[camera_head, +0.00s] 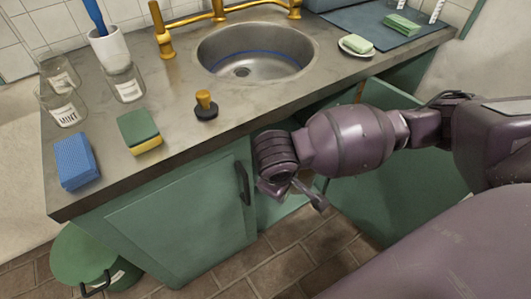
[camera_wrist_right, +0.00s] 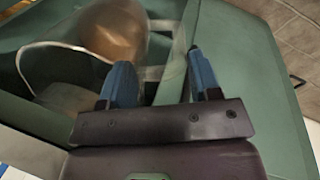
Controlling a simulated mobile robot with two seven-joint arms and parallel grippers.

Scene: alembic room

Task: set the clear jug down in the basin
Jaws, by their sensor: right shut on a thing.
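The round metal basin (camera_head: 238,72) is sunk into the counter at the back; its bottom shows empty apart from the drain. My right arm reaches down to the open cabinet under the counter, and my right gripper (camera_head: 300,193) is at the cabinet opening, below the counter edge. In the wrist view a clear jug (camera_wrist_right: 60,65) lies to the left of my right gripper (camera_wrist_right: 163,82), with its clear handle between the blue fingers. The gripper is shut on the jug's handle. The jug cannot be made out in the head view. My left gripper is out of view.
On the counter (camera_head: 175,90) stand a black stopper with a brass knob (camera_head: 206,105), a sponge (camera_head: 139,130), a blue block (camera_head: 76,160), jars (camera_head: 124,82) and a white cup (camera_head: 110,48). Brass taps (camera_head: 218,12) rise behind the basin. An open green cabinet door (camera_head: 390,170) stands near my arm.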

